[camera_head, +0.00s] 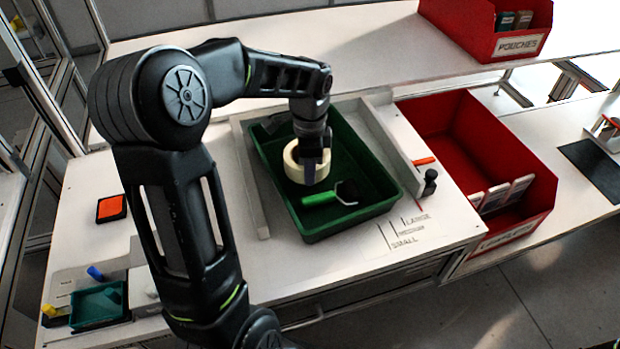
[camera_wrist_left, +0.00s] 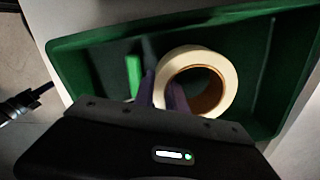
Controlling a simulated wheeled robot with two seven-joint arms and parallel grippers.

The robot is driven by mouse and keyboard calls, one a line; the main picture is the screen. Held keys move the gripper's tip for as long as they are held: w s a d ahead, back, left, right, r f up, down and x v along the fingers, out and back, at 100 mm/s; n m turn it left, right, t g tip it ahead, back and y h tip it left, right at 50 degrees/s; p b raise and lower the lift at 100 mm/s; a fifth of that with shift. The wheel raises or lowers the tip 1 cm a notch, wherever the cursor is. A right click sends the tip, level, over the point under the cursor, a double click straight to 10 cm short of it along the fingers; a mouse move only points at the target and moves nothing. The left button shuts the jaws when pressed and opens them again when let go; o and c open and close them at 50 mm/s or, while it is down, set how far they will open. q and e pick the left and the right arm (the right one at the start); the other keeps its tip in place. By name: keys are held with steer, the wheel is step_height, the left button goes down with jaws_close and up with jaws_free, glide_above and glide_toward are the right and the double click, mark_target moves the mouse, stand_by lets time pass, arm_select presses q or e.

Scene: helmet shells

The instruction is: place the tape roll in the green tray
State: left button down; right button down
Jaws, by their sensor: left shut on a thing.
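The cream tape roll (camera_head: 292,163) is inside the outline of the green tray (camera_head: 335,229) in the head view, in its upper middle part. My left gripper (camera_head: 313,178) is shut on the roll's wall, coming from above. In the left wrist view the roll (camera_wrist_left: 226,75) stands out against the green tray (camera_wrist_left: 75,48), with my left gripper (camera_wrist_left: 162,95) at its left side. I cannot tell whether the roll touches the tray floor. A green-handled tool with a dark head (camera_head: 320,198) lies in the tray, near the roll. My right gripper is not in view.
A red bin with white packs (camera_head: 417,112) stands right of the tray. A red pouch bin (camera_head: 468,30) is on the upper shelf. An orange pad (camera_head: 111,208) and a small teal tray (camera_head: 97,307) lie at the left.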

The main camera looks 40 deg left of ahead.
arm_select(q)
steer(key=shift+f, duration=1.8)
steer(key=shift+f, duration=0.2)
steer(key=c, duration=1.6)
jaws_free()
steer(key=shift+c, duration=0.2)
step_height(320, 180, up, 12)
steer(key=shift+r, duration=0.2)
